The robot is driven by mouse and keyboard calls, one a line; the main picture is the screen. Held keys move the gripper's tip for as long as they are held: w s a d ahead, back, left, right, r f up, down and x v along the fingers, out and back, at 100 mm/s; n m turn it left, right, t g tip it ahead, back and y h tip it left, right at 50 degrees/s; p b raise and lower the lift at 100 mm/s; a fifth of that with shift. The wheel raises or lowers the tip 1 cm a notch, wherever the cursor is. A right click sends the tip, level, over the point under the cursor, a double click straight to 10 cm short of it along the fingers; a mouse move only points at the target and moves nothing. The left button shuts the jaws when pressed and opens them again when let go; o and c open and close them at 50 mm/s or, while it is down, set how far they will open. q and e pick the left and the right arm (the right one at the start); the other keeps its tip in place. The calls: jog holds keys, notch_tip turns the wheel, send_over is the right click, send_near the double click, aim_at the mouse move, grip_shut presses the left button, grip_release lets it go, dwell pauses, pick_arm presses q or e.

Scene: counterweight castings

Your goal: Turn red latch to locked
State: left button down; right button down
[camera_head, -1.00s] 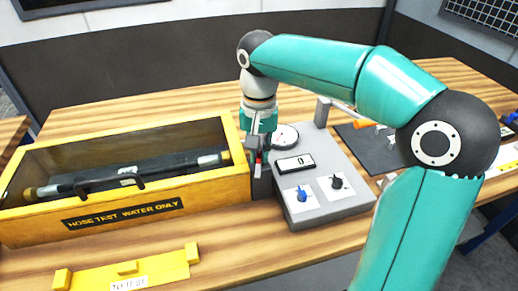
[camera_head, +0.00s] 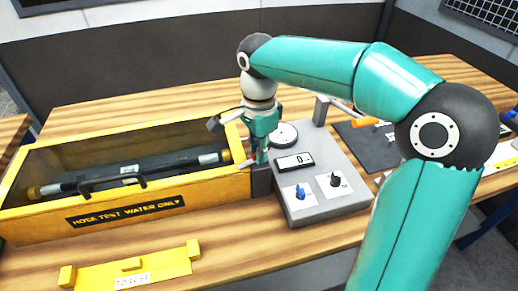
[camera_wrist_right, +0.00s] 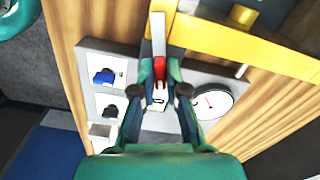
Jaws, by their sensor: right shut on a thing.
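The red latch (camera_wrist_right: 159,68) shows in the right wrist view between the two fingers of my right gripper (camera_wrist_right: 159,92), which is shut on it. A grey bar extends beyond the red part toward the yellow frame. In the head view my right gripper (camera_head: 261,158) points down at the right end of the yellow hose box (camera_head: 215,188), beside the grey control panel (camera_head: 325,205). The red part is hidden there behind the gripper. I cannot read any locked marking. My left gripper is not in view.
The panel carries a round gauge (camera_head: 284,134), a display (camera_head: 294,162), a blue knob (camera_head: 300,192) and a black knob (camera_head: 335,180). A dark hose (camera_head: 150,172) lies in the box. A yellow labelled plate (camera_head: 180,262) is in front. An orange-handled tool (camera_head: 365,122) lies at right.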

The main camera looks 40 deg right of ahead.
jog(key=shift+m, duration=1.5)
jog(key=c, duration=1.2)
grip_release()
jog(key=shift+a, duration=0.1)
jog(key=shift+r, duration=0.1)
notch_tip(320, 180, up, 12)
jog(key=shift+f, duration=0.2)
